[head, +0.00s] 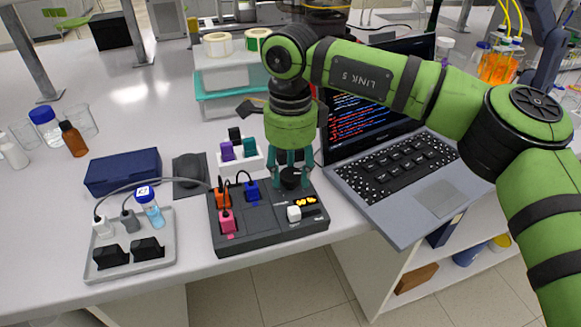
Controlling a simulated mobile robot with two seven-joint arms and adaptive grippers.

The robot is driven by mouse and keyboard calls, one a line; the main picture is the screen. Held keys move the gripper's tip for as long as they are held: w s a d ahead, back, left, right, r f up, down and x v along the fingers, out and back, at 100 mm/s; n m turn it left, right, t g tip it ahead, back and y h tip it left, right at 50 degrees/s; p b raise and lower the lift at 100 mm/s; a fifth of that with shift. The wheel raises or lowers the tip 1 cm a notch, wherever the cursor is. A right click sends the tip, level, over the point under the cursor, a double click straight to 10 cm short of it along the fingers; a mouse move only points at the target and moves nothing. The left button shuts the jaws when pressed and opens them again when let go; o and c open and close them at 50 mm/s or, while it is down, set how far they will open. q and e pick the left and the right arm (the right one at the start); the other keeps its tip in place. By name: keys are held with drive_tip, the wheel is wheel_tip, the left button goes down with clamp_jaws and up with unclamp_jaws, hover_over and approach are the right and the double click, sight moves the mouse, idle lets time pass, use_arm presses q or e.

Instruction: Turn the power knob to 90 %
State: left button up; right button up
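A dark control box (262,239) sits near the front edge of the bench. Its round black power knob (290,179) is at the back right of its top. A small display (306,201) with glowing orange digits lies in front of the knob; I cannot read the digits surely. A white button or cap (293,214) stands beside the display. My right gripper (291,183) points down over the box, with its teal fingers on either side of the knob. I cannot tell whether they press on it. My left gripper is not in view.
Orange, pink and blue plugs with cables stand in the box's left half. A grey tray (160,266) with a blue-capped vial is to the left. An open laptop (398,185) stands close on the right. A white rack (233,164) with coloured pieces is behind the box.

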sight(291, 173)
idle(0.3)
drive_tip(key=shift+r, duration=0.25)
wheel_tip(291, 173, up, 12)
drive_tip(key=shift+f, duration=0.25)
idle(1.3)
